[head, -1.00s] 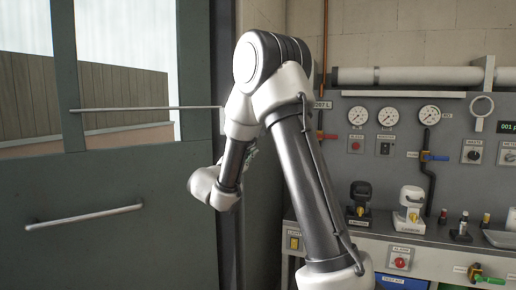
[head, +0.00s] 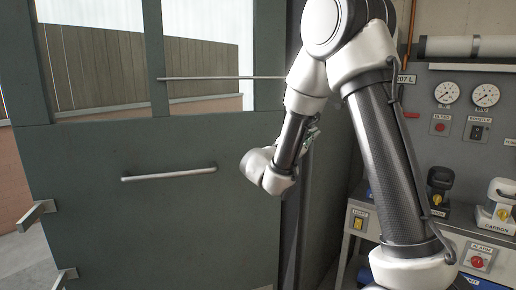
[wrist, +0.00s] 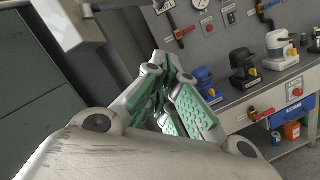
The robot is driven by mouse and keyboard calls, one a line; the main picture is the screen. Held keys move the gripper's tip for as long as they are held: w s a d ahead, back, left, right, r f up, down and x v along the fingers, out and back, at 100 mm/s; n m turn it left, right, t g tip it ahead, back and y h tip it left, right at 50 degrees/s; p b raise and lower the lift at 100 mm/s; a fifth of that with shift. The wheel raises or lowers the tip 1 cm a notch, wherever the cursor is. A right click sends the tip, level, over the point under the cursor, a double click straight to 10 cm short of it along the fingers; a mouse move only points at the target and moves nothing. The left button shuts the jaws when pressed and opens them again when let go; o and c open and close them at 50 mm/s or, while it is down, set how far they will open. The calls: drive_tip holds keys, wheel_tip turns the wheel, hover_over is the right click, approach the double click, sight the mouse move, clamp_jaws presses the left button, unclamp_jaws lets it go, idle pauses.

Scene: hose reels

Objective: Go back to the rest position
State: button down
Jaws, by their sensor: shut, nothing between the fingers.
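My gripper (wrist: 167,92) shows in the wrist view with its green-padded fingers drawn together and nothing between them. In the head view my arm is folded, its upper part at the top right of centre and its wrist hanging lower, in front of the dark green door (head: 110,225). The gripper itself is mostly hidden there behind the wrist. The wrist view shows the fingers in front of the grey panel and bench, apart from the things on them.
The door has a horizontal handle (head: 168,173) and a long bar (head: 220,78). A bench (head: 480,240) with a black unit (head: 438,185) and a white unit (head: 498,198) stands at right. Gauges (head: 447,92) hang on the panel above. Open ground shows at lower left.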

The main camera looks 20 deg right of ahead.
drive_tip(key=s+d+f+m+g+y, duration=0.3)
drive_tip(key=s+d+f+g, duration=0.15)
drive_tip(key=s, duration=0.35)
drive_tip(key=s+d+f+m+g+y, duration=0.3)
drive_tip(key=s+f+g, duration=0.25)
drive_tip(key=s, duration=0.35)
drive_tip(key=s+a+f+m+y, duration=0.1)
drive_tip(key=s+a+m+y, duration=0.45)
drive_tip(key=s+y, duration=0.35)
drive_tip(key=s+a+r+m+t+y, duration=0.2)
drive_tip(key=s+a+r+m+t, duration=0.1)
drive_tip(key=s+a+r+t, duration=0.1)
wheel_tip(320, 180, up, 2)
drive_tip(key=shift+s+a+r+t+y, duration=0.1)
drive_tip(key=shift+s+a+t+y, duration=0.3)
drive_tip(key=shift+s, duration=0.5)
drive_tip(key=shift+d, duration=0.15)
